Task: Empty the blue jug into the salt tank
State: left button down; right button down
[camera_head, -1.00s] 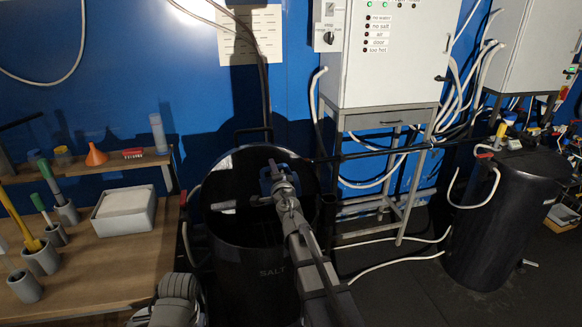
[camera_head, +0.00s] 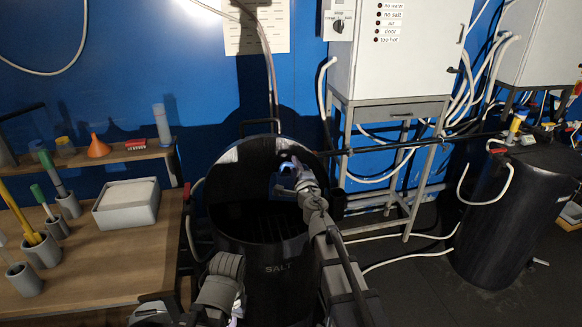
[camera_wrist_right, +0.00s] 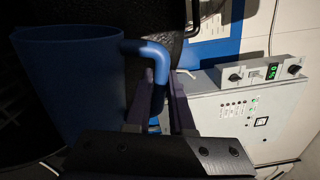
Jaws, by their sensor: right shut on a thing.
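The salt tank (camera_head: 262,252) is a tall black drum marked SALT, open at the top, with a dark inside. My right gripper (camera_head: 290,172) is over the far right part of its mouth. It is shut on the handle of the blue jug (camera_wrist_right: 70,85). In the right wrist view the jug hangs at the left, with its bent handle between the dark fingers (camera_wrist_right: 165,100). In the head view only a small blue bit of the jug shows; the gripper hides the rest. I cannot tell its tilt or what is inside. My left arm shows at the bottom, its gripper out of view.
A second black drum (camera_head: 505,220) stands at the far right.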

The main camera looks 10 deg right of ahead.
jog(key=d+f+m+b, duration=0.2)
jog(key=m, duration=0.1)
jog(key=d+f+m+b, duration=0.2)
jog(key=f, duration=0.1)
jog(key=shift+m, duration=0.4)
jog(key=f+m+b, duration=0.1)
jog(key=m, duration=0.1)
jog(key=d+f+m+b, duration=0.1)
jog(key=f+m+b, duration=0.1)
jog(key=shift+f+m+b, duration=0.1)
jog(key=shift+m+b, duration=0.2)
jog(key=shift+m, duration=0.1)
jog(key=f+m+b, duration=0.1)
jog(key=m, duration=0.1)
jog(key=f+m+b, duration=0.1)
jog(key=m, duration=0.1)
jog(key=shift+a, duration=0.35)
notch_tip(320, 180, up, 10)
jog(key=p, duration=1)
jog(key=shift+r, duration=0.1)
